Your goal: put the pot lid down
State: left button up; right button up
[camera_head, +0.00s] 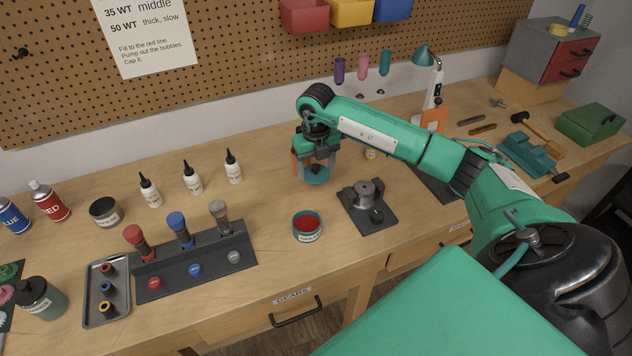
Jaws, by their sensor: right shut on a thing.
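My right gripper (313,166) is shut on the pot lid (318,177), a small teal disc, and holds it with its flat face level over the middle of the bench. An open teal pot (307,236) with red contents and a pale label stands on the bench, nearer the front edge than the gripper. The lid is apart from the pot. The fingers partly hide the lid, and I cannot tell its exact height above the wood. My left gripper is not in view.
A dark stand (382,217) with a metal part is right of the pot. A black rack (200,262) with colored-capped shock parts and a grey tray (92,318) are at left. White bottles (192,178) stand behind. Bare wood lies between the bottles and the gripper.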

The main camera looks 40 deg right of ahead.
aim_at(316, 196)
notch_tip(316, 196, down, 3)
jog(key=shift+f+p, duration=0.2)
jog(key=shift+p, duration=0.1)
notch_tip(316, 196, down, 4)
jog(key=shift+r+p, duration=0.1)
jog(key=shift+p, duration=0.5)
jog(key=shift+f, duration=0.3)
jog(key=shift+f, duration=0.25)
jog(key=o, duration=0.9)
jog(key=shift+r, duration=0.1)
jog(key=shift+o, duration=0.2)
jog(key=shift+r, duration=0.1)
